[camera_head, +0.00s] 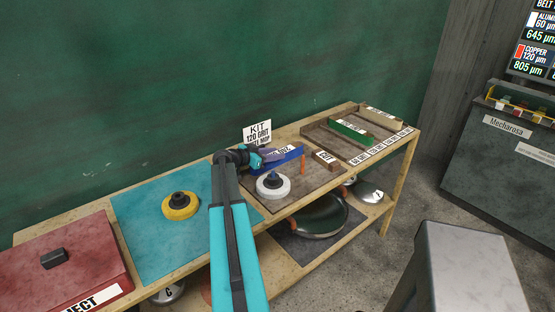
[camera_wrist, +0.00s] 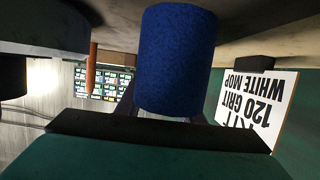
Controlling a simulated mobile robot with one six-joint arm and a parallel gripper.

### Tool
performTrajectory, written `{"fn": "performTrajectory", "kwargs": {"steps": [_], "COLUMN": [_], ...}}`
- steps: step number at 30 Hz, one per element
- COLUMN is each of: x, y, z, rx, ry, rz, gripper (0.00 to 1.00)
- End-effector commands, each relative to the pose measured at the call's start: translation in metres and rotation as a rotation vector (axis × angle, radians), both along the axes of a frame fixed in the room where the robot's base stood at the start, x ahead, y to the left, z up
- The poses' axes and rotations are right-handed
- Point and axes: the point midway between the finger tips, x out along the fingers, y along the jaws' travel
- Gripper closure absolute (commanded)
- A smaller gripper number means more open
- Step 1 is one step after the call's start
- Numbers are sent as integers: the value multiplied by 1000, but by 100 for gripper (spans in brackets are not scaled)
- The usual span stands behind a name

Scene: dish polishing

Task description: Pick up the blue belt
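In the wrist view the blue belt (camera_wrist: 175,60) fills the upper middle as a rounded blue roll, right in front of my gripper. My gripper (camera_head: 273,156) is at the belt's left end, its fingers overlapping the belt in the head view. In the wrist view only the finger bases show, one on each side of the belt. The belt hides the fingertips, so their gap and contact cannot be told.
A kit sign (camera_head: 257,133) stands behind my gripper and also shows in the wrist view (camera_wrist: 258,110). A white mop wheel (camera_head: 273,186) sits in front, an orange stick (camera_head: 303,165) to the right. A yellow wheel (camera_head: 180,205) rests on the teal mat (camera_head: 135,220).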

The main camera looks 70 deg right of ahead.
Motion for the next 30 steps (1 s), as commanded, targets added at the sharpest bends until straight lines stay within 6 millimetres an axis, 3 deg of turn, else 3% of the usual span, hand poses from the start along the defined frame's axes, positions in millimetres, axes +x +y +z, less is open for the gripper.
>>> {"fn": "performTrajectory", "kwargs": {"steps": [1, 3, 17, 30], "x": [0, 0, 0, -1], "y": [0, 0, 0, 0], "z": [0, 0, 7, 51], "rx": [0, 0, -1, -3], "ry": [0, 0, 0, -1], "rz": [0, 1, 0, -1], "gripper": [83, 93, 94, 94]}}
